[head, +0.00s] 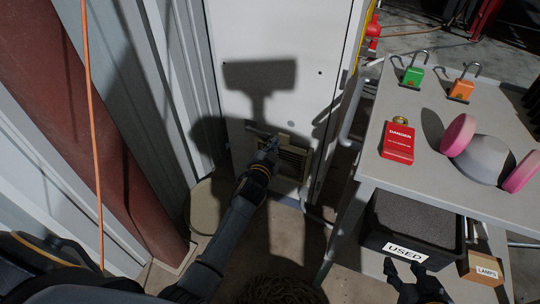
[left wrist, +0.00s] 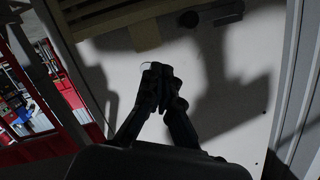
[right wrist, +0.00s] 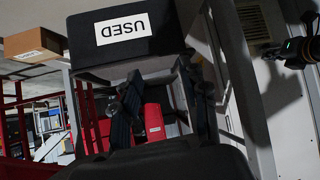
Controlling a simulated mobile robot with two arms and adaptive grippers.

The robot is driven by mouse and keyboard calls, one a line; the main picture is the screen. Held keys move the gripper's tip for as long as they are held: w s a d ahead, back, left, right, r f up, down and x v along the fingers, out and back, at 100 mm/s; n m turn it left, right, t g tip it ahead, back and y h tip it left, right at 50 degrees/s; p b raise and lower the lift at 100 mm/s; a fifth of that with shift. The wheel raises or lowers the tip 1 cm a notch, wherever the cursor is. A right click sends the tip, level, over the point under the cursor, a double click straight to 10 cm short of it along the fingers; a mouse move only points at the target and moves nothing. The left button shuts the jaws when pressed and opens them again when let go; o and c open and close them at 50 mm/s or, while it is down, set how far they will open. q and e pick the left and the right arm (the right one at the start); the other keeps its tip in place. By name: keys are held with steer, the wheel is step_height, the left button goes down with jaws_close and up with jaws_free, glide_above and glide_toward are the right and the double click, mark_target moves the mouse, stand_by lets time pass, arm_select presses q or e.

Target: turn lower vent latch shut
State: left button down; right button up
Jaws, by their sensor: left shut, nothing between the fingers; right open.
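The vent (head: 293,157) is a beige slatted panel low on the white door, partly hidden by my left gripper (head: 271,147). A small bar-like fitting (head: 257,130) shows at its upper left. In the left wrist view a beige tab (left wrist: 144,36) and a dark piece (left wrist: 188,18) sit along the vent's edge. I cannot tell which is the lower latch or how it is turned. My left gripper (left wrist: 160,78) is shut and empty in front of the door, with the tab beyond its tips. My right gripper (head: 405,273) is open and empty below the black "USED" bin (head: 372,228).
A grey cart (head: 400,180) stands at the right, with padlocks, a red danger box (head: 398,143) and pink-and-grey earmuffs (head: 487,158) on top. A "LAMPS" carton (head: 483,268) sits on its lower shelf. A red-brown column (head: 110,130) and orange cord stand at the left.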

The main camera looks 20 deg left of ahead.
arm_select(q)
steer(key=p+v, duration=0.1)
steer(key=v, duration=0.6)
steer(key=shift+p, duration=0.35)
arm_select(e)
steer(key=s+d+f+g, duration=0.1)
steer(key=s+f+g, duration=0.1)
steer(key=s, duration=0.2)
steer(key=s+d+f+g+h, duration=0.1)
steer(key=s+d+f+g, duration=0.1)
steer(key=s, duration=0.3)
steer(key=shift+g, duration=0.7)
